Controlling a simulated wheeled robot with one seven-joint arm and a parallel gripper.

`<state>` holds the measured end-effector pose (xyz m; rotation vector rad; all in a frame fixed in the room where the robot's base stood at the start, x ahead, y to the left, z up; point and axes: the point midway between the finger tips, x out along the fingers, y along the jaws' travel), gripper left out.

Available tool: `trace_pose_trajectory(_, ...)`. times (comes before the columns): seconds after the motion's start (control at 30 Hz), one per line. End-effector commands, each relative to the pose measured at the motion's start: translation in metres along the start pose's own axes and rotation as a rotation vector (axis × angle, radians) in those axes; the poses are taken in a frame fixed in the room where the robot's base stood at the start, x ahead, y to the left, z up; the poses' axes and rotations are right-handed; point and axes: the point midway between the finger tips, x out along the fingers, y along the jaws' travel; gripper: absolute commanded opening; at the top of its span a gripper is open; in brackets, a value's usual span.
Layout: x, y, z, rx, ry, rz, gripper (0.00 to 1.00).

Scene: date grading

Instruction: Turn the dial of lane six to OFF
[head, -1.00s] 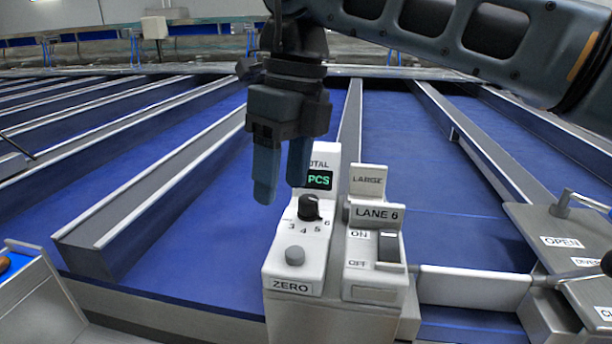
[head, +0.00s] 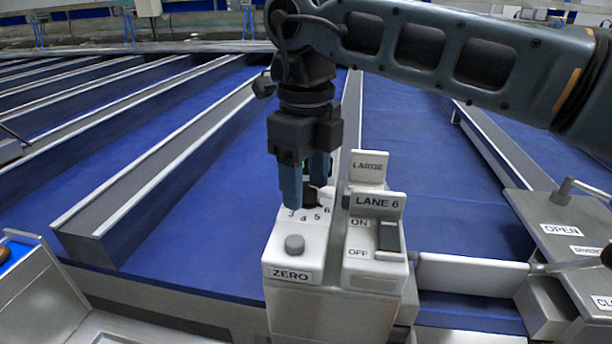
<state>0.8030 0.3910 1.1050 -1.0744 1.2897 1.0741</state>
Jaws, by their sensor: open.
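A white control box carries a black round dial (head: 311,198) with the numbers 3 to 6 printed around its near side. My gripper (head: 306,194) points down over this dial, open, with one finger to its left and the other at its upper right. The fingers hide part of the dial, and I cannot tell whether they touch it or where its pointer stands. To the right, under a LANE 6 sign (head: 376,203), is a dark rocker-like switch (head: 389,236) beside the labels ON and OFF. I cannot tell its setting.
A LARGE plate (head: 369,168) stands behind the LANE 6 sign. Blue lanes with grey dividers (head: 160,165) lie behind. A grey panel marked OPEN (head: 530,215) is at right.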

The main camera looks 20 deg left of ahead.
Motion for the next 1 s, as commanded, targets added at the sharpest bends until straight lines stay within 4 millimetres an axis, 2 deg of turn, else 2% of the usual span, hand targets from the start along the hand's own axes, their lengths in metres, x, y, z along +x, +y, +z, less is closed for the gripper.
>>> trace_pose_trajectory(0.2,0.0004,0.0,0.0,0.0,0.0,0.0,0.56)
trace_pose_trajectory(0.77,0.0002,0.0002,0.0001,0.0,0.0,0.0,0.03)
trace_pose_trajectory(1.0,0.0003,0.0001,0.0001,0.016,0.0,0.001,0.01)
